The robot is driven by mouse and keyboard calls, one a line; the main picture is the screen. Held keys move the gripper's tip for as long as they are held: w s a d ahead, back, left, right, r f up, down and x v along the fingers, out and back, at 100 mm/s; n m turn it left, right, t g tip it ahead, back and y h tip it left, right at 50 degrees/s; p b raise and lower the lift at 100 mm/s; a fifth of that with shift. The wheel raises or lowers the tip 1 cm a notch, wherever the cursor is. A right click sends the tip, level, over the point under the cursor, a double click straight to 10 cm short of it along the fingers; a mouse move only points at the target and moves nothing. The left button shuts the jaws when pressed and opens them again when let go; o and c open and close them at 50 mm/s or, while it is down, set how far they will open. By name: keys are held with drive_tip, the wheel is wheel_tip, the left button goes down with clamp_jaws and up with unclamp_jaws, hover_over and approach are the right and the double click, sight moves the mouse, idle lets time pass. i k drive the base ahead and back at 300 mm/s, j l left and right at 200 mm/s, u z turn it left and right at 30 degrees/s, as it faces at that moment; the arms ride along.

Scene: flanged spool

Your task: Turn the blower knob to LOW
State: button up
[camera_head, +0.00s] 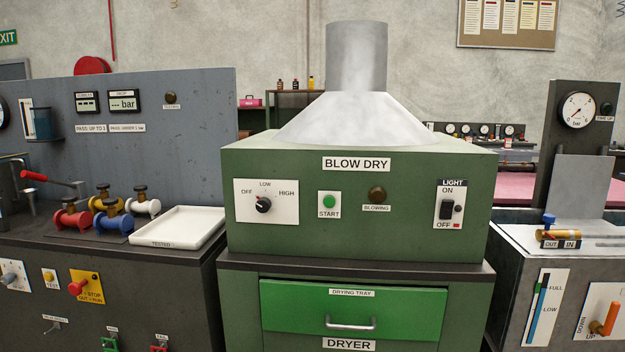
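The blower knob (263,205) is a round black knob on a white plate (280,216) at the left of the green BLOW DRY unit's front. The plate is marked OFF at the left, LOW at the top and HIGH at the right. The knob's pointer seems to lean up and left, towards OFF, but it is small in this view. To its right are a green START button (329,202) and a dark BLOWING lamp (377,194), which looks unlit. My gripper is not in view.
A LIGHT switch (447,208) is at the unit's right. Below, a green drying tray drawer (300,305) looks shut, with a protruding handle (351,324). At the left, a bench holds colored spools (111,225) and a white TESTED tray (180,227). Nothing blocks the knob's front.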

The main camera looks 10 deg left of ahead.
sight(264, 204)
drive_tip(key=i+j+z, duration=0.2)
drive_tip(key=i, duration=0.35)
drive_tip(key=i+z, duration=0.25)
drive_tip(key=i, duration=0.25)
drive_tip(key=j, duration=0.05)
